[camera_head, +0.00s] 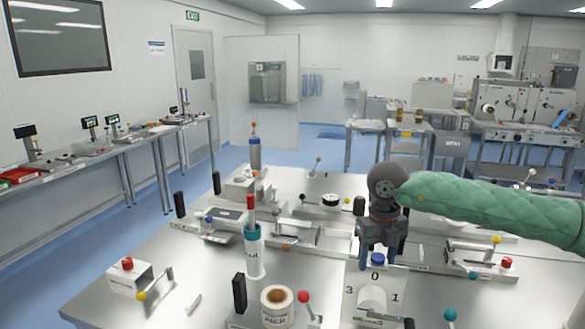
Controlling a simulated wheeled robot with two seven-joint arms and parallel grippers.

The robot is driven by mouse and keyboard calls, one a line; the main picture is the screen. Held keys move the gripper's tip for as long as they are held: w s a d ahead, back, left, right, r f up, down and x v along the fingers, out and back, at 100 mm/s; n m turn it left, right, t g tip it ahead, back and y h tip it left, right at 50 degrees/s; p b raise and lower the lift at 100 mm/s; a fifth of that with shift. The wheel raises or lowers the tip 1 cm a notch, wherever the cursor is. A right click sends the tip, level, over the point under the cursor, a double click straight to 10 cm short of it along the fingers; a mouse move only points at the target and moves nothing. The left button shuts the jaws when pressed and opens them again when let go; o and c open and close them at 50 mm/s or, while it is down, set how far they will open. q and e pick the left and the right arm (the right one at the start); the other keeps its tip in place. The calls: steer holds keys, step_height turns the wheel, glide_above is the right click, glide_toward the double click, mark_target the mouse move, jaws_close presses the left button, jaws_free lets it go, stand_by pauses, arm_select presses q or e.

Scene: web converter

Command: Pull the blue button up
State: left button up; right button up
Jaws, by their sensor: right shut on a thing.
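The blue button (377,259) sits on top of a white panel (388,275) marked with 0, 1 and 3, near the front of the metal table. My right gripper (379,256) comes down from above, its arm in a green padded sleeve from the right. Its fingers are shut on the blue button, which shows between the fingertips. A white knob (372,299) is on the panel's front below the button. My left gripper is not in view.
The metal table (205,272) carries many fixtures. A white cylinder with a red-tipped rod (254,250) stands left of the panel. A tape roll (277,306) and a red-ball lever (303,297) are at the front. A red button box (128,275) is at left.

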mark_target(378, 256)
steer(key=shift+r, duration=1.15)
stand_by(1.0)
steer(key=o, duration=1.2)
steer(key=shift+o, duration=0.2)
steer(key=shift+r, duration=2.95)
